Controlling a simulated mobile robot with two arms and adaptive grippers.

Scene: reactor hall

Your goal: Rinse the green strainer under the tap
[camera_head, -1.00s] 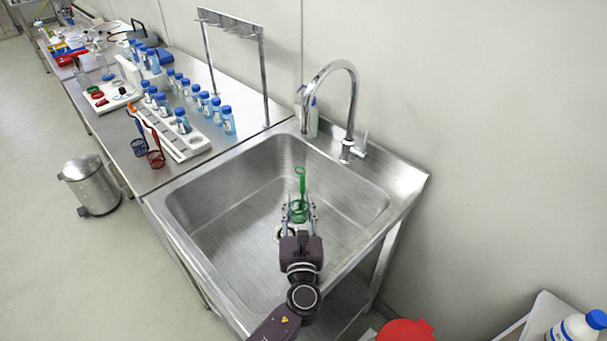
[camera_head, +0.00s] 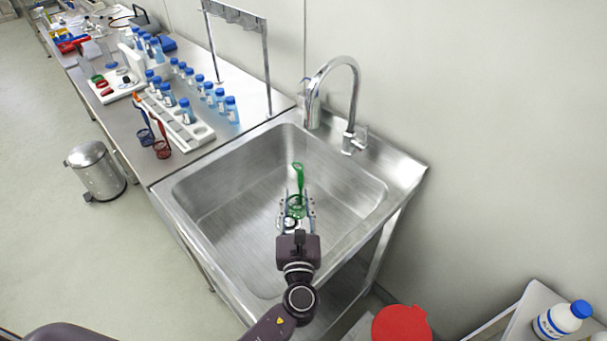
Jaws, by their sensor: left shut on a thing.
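The green strainer (camera_head: 300,182) has its long looped handle pointing up and its round cup at the lower end. My left gripper (camera_head: 297,207) is shut on it around the cup. It holds the strainer over the steel sink (camera_head: 220,205), in front of the tap. No water is visible. My right gripper is not in view.
A rack (camera_head: 196,132) with blue-capped bottles stands there. A soap bottle (camera_head: 312,115) is behind the spout. A pedal bin (camera_head: 96,172) stands on the floor.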

